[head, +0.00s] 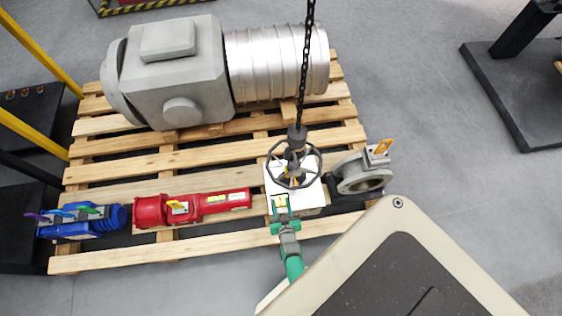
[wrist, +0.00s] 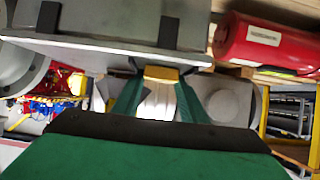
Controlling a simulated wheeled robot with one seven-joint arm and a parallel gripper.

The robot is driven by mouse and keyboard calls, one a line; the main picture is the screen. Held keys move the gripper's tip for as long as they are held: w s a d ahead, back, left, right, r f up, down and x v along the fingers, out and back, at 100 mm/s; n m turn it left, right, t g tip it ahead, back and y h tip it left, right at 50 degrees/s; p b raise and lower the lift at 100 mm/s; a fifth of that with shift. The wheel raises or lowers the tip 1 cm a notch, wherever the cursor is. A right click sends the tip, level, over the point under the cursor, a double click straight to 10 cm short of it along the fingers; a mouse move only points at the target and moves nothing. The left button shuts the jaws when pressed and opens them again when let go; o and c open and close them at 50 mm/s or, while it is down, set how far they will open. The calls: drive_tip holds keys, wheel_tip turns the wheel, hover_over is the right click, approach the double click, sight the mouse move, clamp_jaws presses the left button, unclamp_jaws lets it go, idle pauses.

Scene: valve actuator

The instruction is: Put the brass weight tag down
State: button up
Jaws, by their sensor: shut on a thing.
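The brass weight tag (head: 280,202) is a small yellow piece at my gripper's tip in the head view. In the wrist view the tag (wrist: 160,73) shows as a yellow edge between two green fingers. My gripper (head: 281,208) is shut on it, at the front left edge of a white block (head: 311,198) below the dark handwheel (head: 295,178). In the wrist view the fingers (wrist: 160,85) are close to a grey plate edge. I cannot tell whether the tag touches the block. Much of the tag is hidden by the fingers.
A red actuator (head: 220,202) with a yellow tag lies left of my gripper. A blue actuator (head: 80,220) is further left. A grey valve (head: 362,178) with an orange tag stands right. A chain (head: 305,60) hangs above the handwheel. A big grey actuator (head: 180,85) fills the pallet's back.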

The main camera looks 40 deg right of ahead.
drive_tip(key=o, duration=1.1)
drive_tip(key=shift+f, duration=0.1)
drive_tip(key=v, duration=1.2)
drive_tip(key=shift+a, duration=0.1)
drive_tip(key=s+a+r+n+t+y, duration=0.1)
drive_tip(key=a+r, duration=0.5)
drive_tip(key=r, duration=0.8)
drive_tip(key=s+a+r+n+t+y, duration=0.2)
drive_tip(key=a+r, duration=0.4)
drive_tip(key=r, duration=0.8)
drive_tip(key=s+a+r+n+t+y, duration=0.2)
drive_tip(key=a+r, duration=0.4)
drive_tip(key=r, duration=0.8)
drive_tip(key=shift+s+r+n+y, duration=0.3)
drive_tip(key=shift+s+n+y, duration=0.1)
drive_tip(key=shift+n+y, duration=0.2)
